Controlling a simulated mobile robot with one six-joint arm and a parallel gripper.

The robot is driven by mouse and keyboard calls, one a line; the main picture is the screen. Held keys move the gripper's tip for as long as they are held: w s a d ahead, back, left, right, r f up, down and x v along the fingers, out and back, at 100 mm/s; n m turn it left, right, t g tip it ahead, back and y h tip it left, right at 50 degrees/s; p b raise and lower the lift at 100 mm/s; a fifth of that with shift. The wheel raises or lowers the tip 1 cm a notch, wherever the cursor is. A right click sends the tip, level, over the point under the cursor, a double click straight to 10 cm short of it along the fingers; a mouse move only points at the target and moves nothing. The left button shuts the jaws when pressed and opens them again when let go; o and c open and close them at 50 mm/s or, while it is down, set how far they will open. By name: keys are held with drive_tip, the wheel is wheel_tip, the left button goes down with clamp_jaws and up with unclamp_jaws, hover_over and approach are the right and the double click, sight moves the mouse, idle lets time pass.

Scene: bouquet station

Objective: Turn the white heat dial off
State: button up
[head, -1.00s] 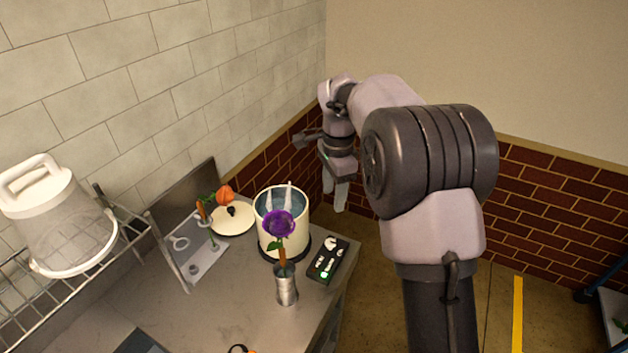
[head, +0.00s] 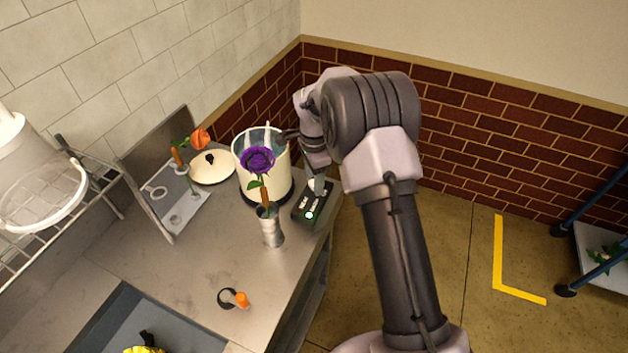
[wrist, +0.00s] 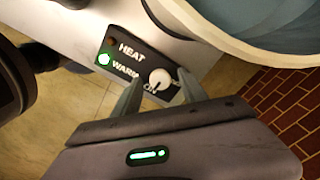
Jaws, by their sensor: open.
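The black control panel (head: 306,212) sits at the right edge of the table, beside the cream pot. In the wrist view the white heat dial (wrist: 160,79) stands on the panel (wrist: 134,62), by the words HEAT and WARM. My gripper (wrist: 158,95) is open above the panel, one finger to each side of the dial in the picture. I cannot tell whether the fingers touch it. The lettering nearest the dial is partly hidden. The head view shows the gripper (head: 318,183) over the panel's far end.
The cream pot (head: 262,183) with water stands close left of my gripper. A metal vase (head: 272,234) with a purple flower (head: 257,160) stands in front. A pot lid (head: 212,168) and a holder with an orange flower (head: 200,138) are further left. Floor is right.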

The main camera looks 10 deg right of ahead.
clamp_jaws()
drive_tip(key=shift+r+n, duration=0.1)
drive_tip(key=shift+n, duration=0.3)
drive_tip(key=n+p, duration=0.1)
drive_tip(key=n, duration=0.1)
drive_tip(key=shift+n+p, duration=0.3)
drive_tip(key=shift+n, duration=0.1)
drive_tip(key=n+p, duration=0.1)
drive_tip(key=n, duration=0.4)
drive_tip(key=shift+n+p, duration=0.3)
drive_tip(key=shift+p, duration=0.1)
drive_tip(key=n+p, duration=0.1)
drive_tip(key=n, duration=0.3)
drive_tip(key=shift+n+p, duration=0.7)
drive_tip(key=shift+n, duration=1.8)
